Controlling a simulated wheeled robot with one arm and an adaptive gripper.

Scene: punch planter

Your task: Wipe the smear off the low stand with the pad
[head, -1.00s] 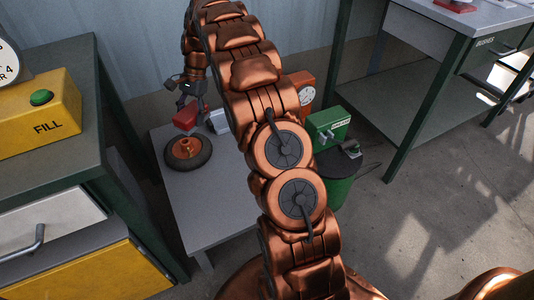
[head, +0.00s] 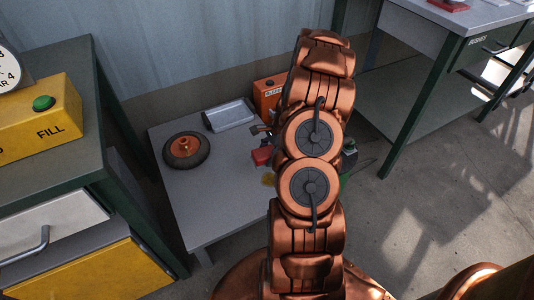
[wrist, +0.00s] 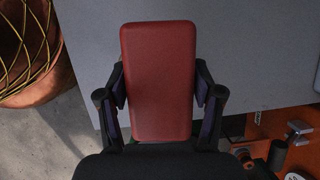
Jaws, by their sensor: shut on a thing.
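The red pad (wrist: 158,80) is held between the fingers of my gripper (wrist: 160,86) in the wrist view. In the head view the pad (head: 262,156) shows beside my arm, above the right part of the low grey stand (head: 215,207). I cannot tell whether it touches the top. Most of my gripper is hidden behind my arm in the head view.
A dark wheel with a copper hub (head: 187,145) and a silver tray (head: 230,114) sit on the stand's left and back. An orange box (head: 267,93) is behind. The stand's front left is clear.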

